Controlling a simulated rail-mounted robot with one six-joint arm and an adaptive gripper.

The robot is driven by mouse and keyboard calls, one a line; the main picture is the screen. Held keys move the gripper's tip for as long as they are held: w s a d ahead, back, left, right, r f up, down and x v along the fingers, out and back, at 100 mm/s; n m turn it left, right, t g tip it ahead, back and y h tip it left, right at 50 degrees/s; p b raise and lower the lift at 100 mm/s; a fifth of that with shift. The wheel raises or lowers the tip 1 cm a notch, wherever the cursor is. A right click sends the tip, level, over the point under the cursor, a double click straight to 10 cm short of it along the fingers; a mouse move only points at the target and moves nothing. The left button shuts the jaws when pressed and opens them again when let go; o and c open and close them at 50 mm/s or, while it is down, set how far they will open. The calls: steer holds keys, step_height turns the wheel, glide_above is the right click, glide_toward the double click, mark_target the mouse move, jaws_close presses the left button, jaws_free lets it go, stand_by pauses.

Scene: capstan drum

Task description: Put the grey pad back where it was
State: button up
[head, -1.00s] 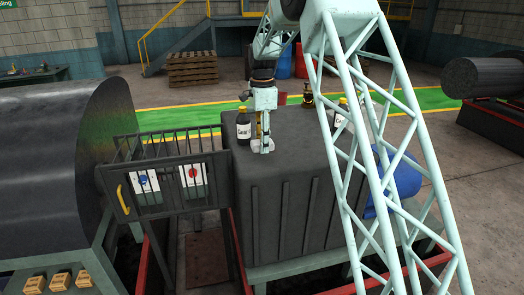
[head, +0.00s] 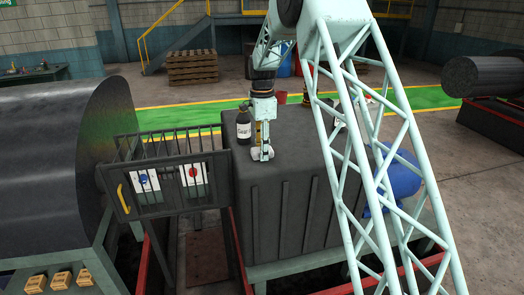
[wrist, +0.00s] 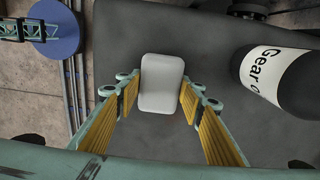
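The grey pad (wrist: 162,84) is a light, rounded block between my two fingertips in the wrist view. In the head view the pad (head: 262,155) shows at the tip of my gripper (head: 262,149), over the top of the dark ribbed box (head: 290,145). My gripper (wrist: 163,88) is closed on the pad from both sides. The pad is close above or on the box top; I cannot tell whether it touches. A black bottle (head: 243,125) with a white label stands just behind and left of my gripper; it also shows at the right of the wrist view (wrist: 280,80).
A barred gate (head: 165,175) with two signs stands left of the box, beside a large dark drum (head: 60,170). A blue rounded body (head: 400,180) is at the right. The box top in front of my gripper is clear.

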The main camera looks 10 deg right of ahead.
steer(key=o, duration=0.4)
steer(key=shift+r, duration=0.2)
steer(key=shift+r+b, duration=0.4)
steer(key=shift+r, duration=5.55)
steer(key=shift+r, duration=0.1)
